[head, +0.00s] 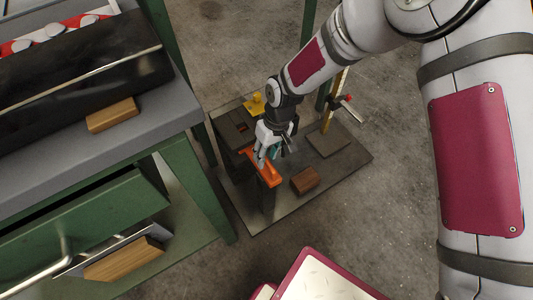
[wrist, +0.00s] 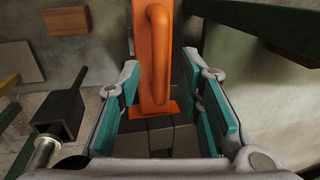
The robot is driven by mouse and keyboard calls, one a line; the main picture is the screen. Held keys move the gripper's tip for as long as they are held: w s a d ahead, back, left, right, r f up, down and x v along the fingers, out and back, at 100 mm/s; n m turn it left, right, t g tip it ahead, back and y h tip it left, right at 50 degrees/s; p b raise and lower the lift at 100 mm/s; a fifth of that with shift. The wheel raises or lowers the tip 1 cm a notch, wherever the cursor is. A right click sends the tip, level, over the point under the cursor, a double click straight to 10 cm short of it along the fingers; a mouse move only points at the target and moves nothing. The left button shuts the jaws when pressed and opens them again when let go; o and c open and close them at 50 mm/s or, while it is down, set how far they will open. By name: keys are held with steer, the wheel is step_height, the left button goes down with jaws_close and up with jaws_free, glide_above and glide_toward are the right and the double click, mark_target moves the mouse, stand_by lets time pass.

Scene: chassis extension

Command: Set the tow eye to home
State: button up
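An orange part with a raised loop handle, which I take to be the tow eye (head: 268,174), sits at the top of a dark stand on a floor plate. In the wrist view the orange part (wrist: 156,60) runs up the middle of the picture, its flat end between my fingers. My gripper (head: 267,154) is over it, pointing down. In the wrist view my gripper (wrist: 168,100) is open, with a teal pad on each side and a visible gap between each pad and the orange part. The head view hides part of the orange part behind the fingers.
The dark floor plate (head: 343,164) carries a brown block (head: 304,181), a yellow part (head: 254,104) and an upright post with a red-tipped clamp (head: 344,100). A black square tube (wrist: 62,113) is left of my fingers. A green workbench (head: 195,190) stands at the left.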

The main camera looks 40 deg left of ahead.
step_height(320, 180, up, 12)
steer(key=w, duration=0.2)
steer(key=shift+d+f, duration=0.15)
steer(key=shift+d, duration=0.3)
steer(key=shift+w, duration=0.1)
steer(key=d+r+m+t+h, duration=0.1)
steer(key=d+r+m, duration=0.2)
steer(key=d+r, duration=0.95)
steer(key=d+r+m+t+h, duration=0.1)
steer(key=d+r+m, duration=0.2)
steer(key=d+r, duration=0.9)
steer(key=s+d+r+m+y, duration=0.1)
steer(key=s+d+m, duration=0.7)
steer(key=s+d, duration=1.1)
step_height(320, 180, up, 30)
steer(key=t+p, duration=0.4)
steer(key=p, duration=2.4)
steer(key=shift+s+a+r+n+p, duration=0.2)
steer(key=shift+s+n+p, duration=0.1)
steer(key=shift+s+p, duration=0.1)
